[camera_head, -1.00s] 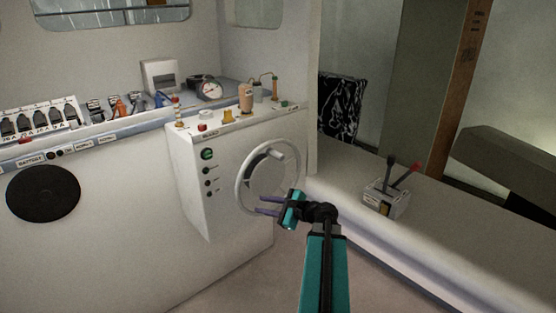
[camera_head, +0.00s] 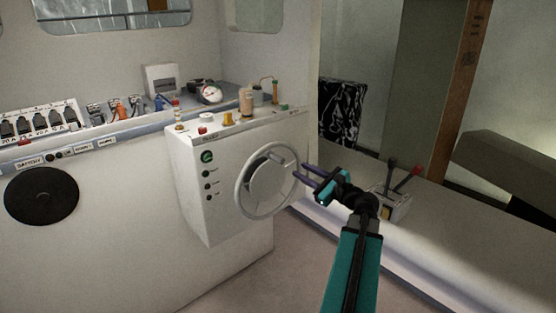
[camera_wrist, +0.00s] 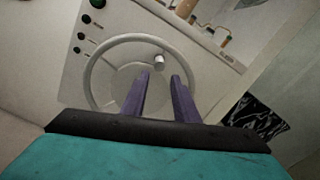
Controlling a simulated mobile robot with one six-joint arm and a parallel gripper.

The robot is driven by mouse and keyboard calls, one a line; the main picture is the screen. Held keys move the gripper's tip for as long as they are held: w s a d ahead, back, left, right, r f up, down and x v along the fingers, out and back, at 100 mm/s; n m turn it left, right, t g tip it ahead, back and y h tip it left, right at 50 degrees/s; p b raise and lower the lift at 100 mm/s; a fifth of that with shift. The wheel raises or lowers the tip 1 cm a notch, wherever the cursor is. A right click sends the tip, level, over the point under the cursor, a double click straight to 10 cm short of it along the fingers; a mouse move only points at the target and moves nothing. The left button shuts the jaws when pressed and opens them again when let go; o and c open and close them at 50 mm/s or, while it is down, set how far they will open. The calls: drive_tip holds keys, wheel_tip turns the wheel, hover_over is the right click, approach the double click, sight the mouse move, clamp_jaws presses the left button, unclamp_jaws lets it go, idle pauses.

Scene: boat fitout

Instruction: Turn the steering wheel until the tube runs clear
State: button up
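The steering wheel (camera_head: 240,192) is a pale grey ring with a broad hub, upright on the front of a white console (camera_head: 192,200). My gripper (camera_head: 300,172) is at the wheel's right side, its two purple fingers pointing at the rim. In the wrist view the fingers (camera_wrist: 162,76) stand apart with nothing seen held between them. A small whitish knob (camera_wrist: 159,59) shows just beyond the fingertips; contact cannot be told. A thin curved tube (camera_head: 265,79) stands on the console top near an orange bottle (camera_head: 246,101). Its contents are too small to make out.
Green and dark buttons (camera_head: 207,157) line the console front. A gauge (camera_head: 210,93) and fittings stand on the shelf behind. A throttle box (camera_head: 391,204) with two levers is on the bench at right, close behind my arm. The floor in front is free.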

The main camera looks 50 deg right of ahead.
sight(283, 161)
drive_tip(key=w, duration=0.4)
drive_tip(key=w+p, duration=0.1)
drive_tip(key=w, duration=0.4)
drive_tip(key=w+d+p, duration=0.1)
drive_tip(key=w, duration=0.3)
drive_tip(key=shift+w, duration=0.3)
clamp_jaws()
